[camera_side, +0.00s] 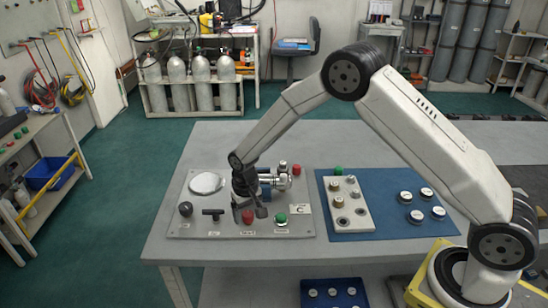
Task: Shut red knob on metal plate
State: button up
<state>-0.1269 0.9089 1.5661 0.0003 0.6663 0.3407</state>
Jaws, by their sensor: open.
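The metal plate (192,227) lies at the left part of the grey table. A red knob (247,216) stands near the plate's front middle. A second, smaller red knob (296,169) sits at the plate's back right, beside a silver and blue valve fitting (281,181). My gripper (249,211) points down over the plate, its fingers apart at the front red knob. I cannot tell whether the fingers touch it. How far the knobs are turned is too small to tell.
The plate also carries a black ball knob (185,209), a black T-handle (213,213), a green knob (281,218) and a round white gauge (206,183). A blue mat (375,229) with a fittings block (345,205) and several white caps lies to the right.

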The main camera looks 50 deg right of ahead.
aim_at(248, 214)
jog(key=shift+r, duration=0.1)
jog(key=shift+r, duration=3.85)
jog(key=shift+s+d+r, duration=0.3)
jog(key=shift+s, duration=0.15)
jog(key=s+d+r+n+t, duration=0.1)
jog(key=s+d+r, duration=0.1)
jog(key=s, duration=0.8)
jog(key=s+d+r+n+t, duration=0.1)
jog(key=s+d+r, duration=0.1)
jog(key=s, duration=0.8)
jog(key=shift+s+d+r+t, duration=0.3)
jog(key=shift+s+d, duration=0.1)
jog(key=shift+d, duration=0.5)
